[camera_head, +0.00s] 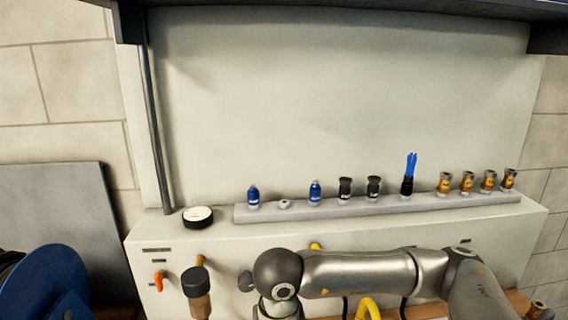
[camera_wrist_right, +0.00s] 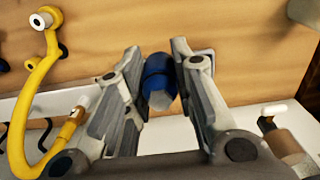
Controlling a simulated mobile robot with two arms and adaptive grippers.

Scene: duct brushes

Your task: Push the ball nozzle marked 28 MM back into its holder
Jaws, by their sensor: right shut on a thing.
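My right gripper (camera_wrist_right: 162,75) is shut on a blue nozzle (camera_wrist_right: 159,72) with a pale, faceted end, gripped between its two fingers. Its marking is not readable. In the head view my right arm comes in from the right, low in front of the cabinet; its fingers and the nozzle are not visible there. A grey holder rail (camera_head: 390,206) lies on the cabinet top. Between two standing blue nozzles (camera_head: 253,198) and (camera_head: 315,192) on it is an empty pale holder (camera_head: 284,204). My left gripper is not in view.
Farther right on the rail stand two black fittings (camera_head: 345,188), a blue-bristled brush (camera_head: 410,176) and several brass fittings (camera_head: 444,183). A round gauge (camera_head: 198,217) sits left of the rail. Yellow piping (camera_wrist_right: 35,105) shows at left in the wrist view.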

